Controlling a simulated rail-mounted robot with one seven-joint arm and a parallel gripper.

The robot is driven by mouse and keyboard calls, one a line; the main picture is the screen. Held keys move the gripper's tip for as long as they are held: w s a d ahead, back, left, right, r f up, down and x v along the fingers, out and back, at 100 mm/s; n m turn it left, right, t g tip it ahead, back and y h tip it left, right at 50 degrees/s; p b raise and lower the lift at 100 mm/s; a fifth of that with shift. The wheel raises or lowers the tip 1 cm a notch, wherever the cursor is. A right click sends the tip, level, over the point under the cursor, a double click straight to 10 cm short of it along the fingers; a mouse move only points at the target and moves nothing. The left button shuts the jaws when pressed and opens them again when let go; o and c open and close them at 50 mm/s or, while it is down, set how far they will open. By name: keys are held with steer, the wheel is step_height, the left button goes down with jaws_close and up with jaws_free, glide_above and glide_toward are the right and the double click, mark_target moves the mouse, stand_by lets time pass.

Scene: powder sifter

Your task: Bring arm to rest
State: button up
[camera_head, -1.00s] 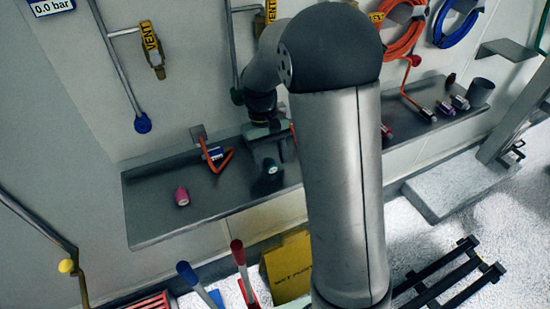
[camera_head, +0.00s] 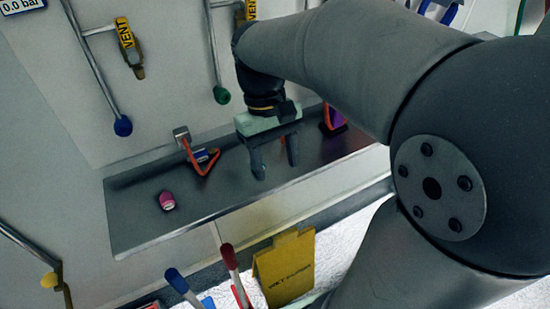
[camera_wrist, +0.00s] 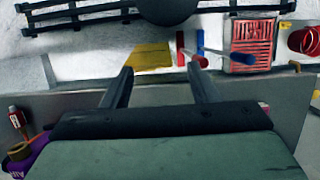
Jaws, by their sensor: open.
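My gripper (camera_head: 275,168) is open and empty over the grey wall shelf (camera_head: 130,225). Its two fingers slant downward, apart, with nothing between them. In the wrist view my gripper (camera_wrist: 160,72) also shows its fingers spread, pointing past the shelf edge toward the floor. My arm fills the right of the head view and hides the right end of the shelf.
A pink cylinder (camera_head: 167,201) is on the shelf's left part. A purple item (camera_head: 336,121) stands right of my gripper. A yellow floor sign (camera_head: 285,268) stands below the shelf.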

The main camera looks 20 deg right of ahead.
steer(key=shift+s+r, duration=0.15)
steer(key=shift+s, duration=0.15)
stand_by(0.4)
steer(key=s+a+f+m+t, duration=0.1)
steer(key=s+f+t, duration=0.2)
steer(key=s+f, duration=0.3)
step_height(320, 180, down, 4)
steer(key=shift+s+r+t, duration=0.1)
steer(key=shift+s+t, duration=0.1)
steer(key=shift+t, duration=0.1)
steer(key=shift+y, duration=0.3)
